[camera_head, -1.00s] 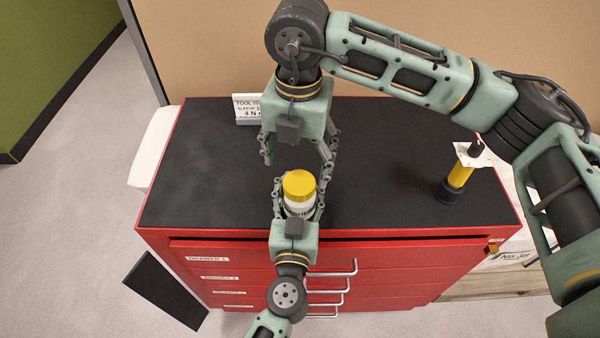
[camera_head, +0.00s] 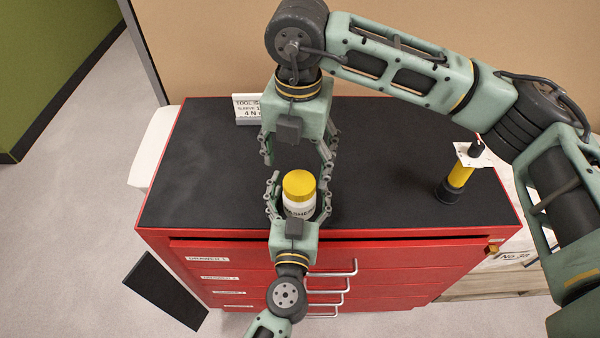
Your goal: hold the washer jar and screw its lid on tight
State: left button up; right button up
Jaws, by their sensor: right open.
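The washer jar (camera_head: 299,208) is white with dark lettering, upright near the front edge of the cabinet top. Its yellow lid (camera_head: 299,184) sits on its mouth; I cannot tell how tight it is. My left gripper (camera_head: 298,190) comes from the front, with its fingers spread on both sides of the jar and a gap showing at the left finger. My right gripper (camera_head: 298,158) points down from behind, open and empty, its fingers apart just beyond the lid. The jar's lower part is partly hidden by my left gripper.
The red drawer cabinet (camera_head: 400,258) has a black top (camera_head: 210,170), clear on the left. A yellow and black tool (camera_head: 456,180) stands at the right with a white piece near its top. A white sign (camera_head: 247,108) stands at the back.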

pick_arm(q)
jog(key=s+a, duration=0.1)
jog(key=s, duration=1.1)
